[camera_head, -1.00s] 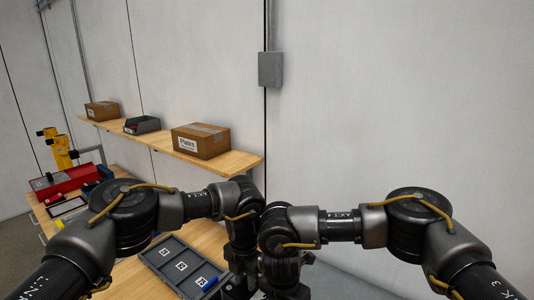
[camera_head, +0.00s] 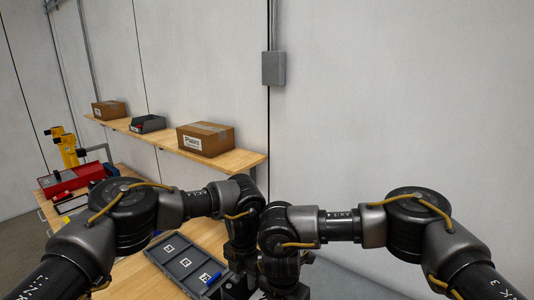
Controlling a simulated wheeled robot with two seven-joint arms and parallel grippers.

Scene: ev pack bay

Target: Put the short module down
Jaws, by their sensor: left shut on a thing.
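My left gripper (camera_head: 238,287) hangs low at the bottom middle, beside the right end of a grey tray (camera_head: 152,257). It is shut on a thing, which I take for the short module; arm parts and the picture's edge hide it. A small blue piece (camera_head: 210,279) shows at the tray's near right end, by the left gripper; I cannot tell what it is. The tray has several sections with white marker labels. My right arm's wrist (camera_head: 284,265) points down close beside the left one; its fingers are out of sight.
The wooden bench (camera_head: 206,233) carries the tray, a red case (camera_head: 70,181) and yellow tools (camera_head: 66,150) at its far left. A wall shelf (camera_head: 240,160) above holds two cardboard boxes (camera_head: 206,139) and a dark bin (camera_head: 147,123). Floor right of the bench is clear.

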